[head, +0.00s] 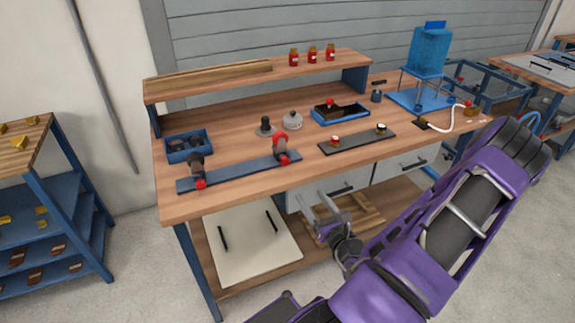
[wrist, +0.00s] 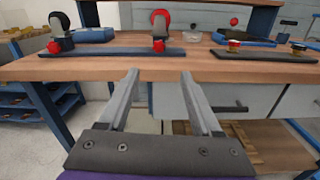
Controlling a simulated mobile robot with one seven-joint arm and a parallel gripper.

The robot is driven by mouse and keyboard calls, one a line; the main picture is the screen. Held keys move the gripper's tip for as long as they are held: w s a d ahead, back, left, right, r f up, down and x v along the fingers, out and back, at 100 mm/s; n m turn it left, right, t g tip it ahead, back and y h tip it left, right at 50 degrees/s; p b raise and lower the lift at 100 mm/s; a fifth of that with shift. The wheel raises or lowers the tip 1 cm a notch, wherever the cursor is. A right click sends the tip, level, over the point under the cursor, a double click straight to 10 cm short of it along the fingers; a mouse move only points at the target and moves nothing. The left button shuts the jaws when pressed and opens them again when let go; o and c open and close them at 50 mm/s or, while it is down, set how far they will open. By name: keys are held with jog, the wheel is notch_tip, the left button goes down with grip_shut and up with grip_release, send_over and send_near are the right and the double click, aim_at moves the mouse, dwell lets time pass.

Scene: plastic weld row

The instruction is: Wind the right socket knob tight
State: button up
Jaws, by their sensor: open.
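A blue-grey rail (head: 240,172) lies along the front of the bench top and bears two dark sockets. The right socket has a red round top part and a small red knob (head: 284,161) low on its front; this knob also shows in the wrist view (wrist: 158,46). The left socket (head: 195,164) is dark with a red knob (head: 200,184) at its front. My gripper (head: 319,204) is open and empty, in front of and below the bench's front edge, apart from both knobs. In the wrist view its fingers (wrist: 157,75) point towards the right socket.
A dark plate (head: 357,143) with two small round parts lies right of the rail. A blue bin (head: 188,147) stands behind the left socket. The bench's wooden front edge (wrist: 100,70) and drawers (head: 345,186) lie close beyond my gripper.

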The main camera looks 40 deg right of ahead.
aim_at(286, 162)
jog(key=x, duration=0.8)
jog(key=b+x, duration=0.1)
jog(key=x, duration=0.7)
jog(key=shift+a, duration=0.2)
grip_shut()
